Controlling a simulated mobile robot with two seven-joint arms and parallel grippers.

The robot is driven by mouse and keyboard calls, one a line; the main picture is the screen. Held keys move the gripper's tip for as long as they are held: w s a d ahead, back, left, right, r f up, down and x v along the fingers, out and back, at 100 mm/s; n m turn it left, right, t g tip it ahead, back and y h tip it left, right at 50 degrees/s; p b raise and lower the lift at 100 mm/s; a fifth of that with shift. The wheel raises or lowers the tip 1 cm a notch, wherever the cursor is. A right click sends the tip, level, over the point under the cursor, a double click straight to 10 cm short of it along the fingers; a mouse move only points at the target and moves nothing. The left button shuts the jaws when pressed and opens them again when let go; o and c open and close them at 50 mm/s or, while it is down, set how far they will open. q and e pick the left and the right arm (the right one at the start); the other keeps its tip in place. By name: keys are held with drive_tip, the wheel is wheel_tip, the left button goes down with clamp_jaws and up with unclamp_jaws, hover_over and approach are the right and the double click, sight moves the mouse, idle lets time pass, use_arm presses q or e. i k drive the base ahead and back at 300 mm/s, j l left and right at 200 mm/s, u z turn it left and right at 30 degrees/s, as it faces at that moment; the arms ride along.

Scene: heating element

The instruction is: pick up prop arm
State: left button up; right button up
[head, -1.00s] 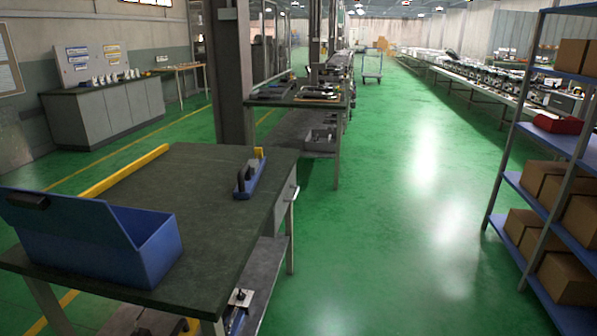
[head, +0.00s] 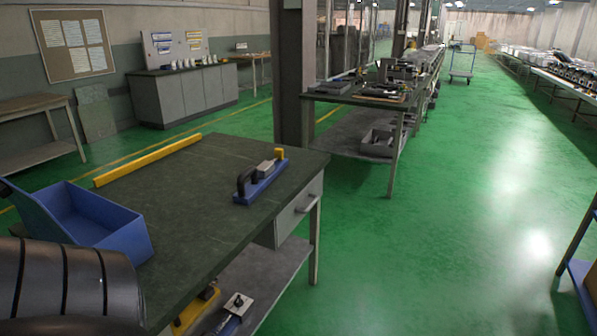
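I cannot tell for sure which thing is the prop arm. A blue bar-shaped tool (head: 262,181) with a black handle and a yellow end lies on the dark worktable (head: 190,226), near its right edge. A long yellow bar (head: 147,161) lies along the table's far left edge. On the shelf below the tabletop, another blue tool with a metal plate (head: 234,310) and a yellow piece (head: 195,309) show in part. Neither of my grippers is in view.
An open blue bin (head: 120,237) stands at the table's left. A drawer (head: 298,208) is under its right side. A second bench (head: 345,95) with parts stands behind, past a column (head: 294,80). Green floor (head: 460,240) is clear to the right.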

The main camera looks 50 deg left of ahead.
sight(262, 177)
drive_tip(key=i+u, duration=0.7)
drive_tip(key=i+l+u, duration=0.15)
drive_tip(key=u, duration=0.25)
drive_tip(key=i+l+u, duration=0.1)
drive_tip(key=u, duration=0.35)
drive_tip(key=i+l+u, duration=0.2)
drive_tip(key=i+u, duration=0.25)
drive_tip(key=l+u, duration=0.2)
drive_tip(key=u, duration=0.25)
drive_tip(key=i+l+u, duration=0.2)
drive_tip(key=u, duration=0.25)
drive_tip(key=l+u, duration=0.45)
drive_tip(key=i, duration=0.05)
